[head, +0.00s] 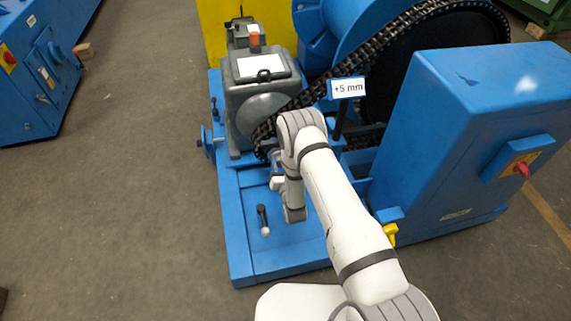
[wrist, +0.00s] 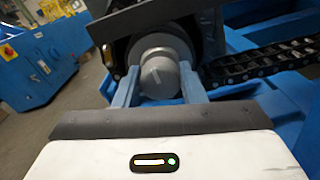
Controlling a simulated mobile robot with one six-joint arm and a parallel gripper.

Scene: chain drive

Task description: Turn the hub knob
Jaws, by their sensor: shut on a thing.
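The hub knob (wrist: 160,78) shows in the wrist view as a grey, rounded cap with a light line on its face. It sits at the centre of a grey hub. My gripper (wrist: 162,88) has one blue-grey finger on each side of the knob and is shut on it. In the head view my gripper (head: 275,168) is at the near side of the chain's small end, below the grey gearbox. My arm hides the knob and most of the fingers there.
The black chain (head: 385,40) runs up from the hub to a large wheel. A "+5 mm" sign (head: 347,88) stands beside it. A blue cabinet (head: 480,130) with a red switch is at the right. A black lever (head: 263,220) rises from the blue base. Open floor lies at the left.

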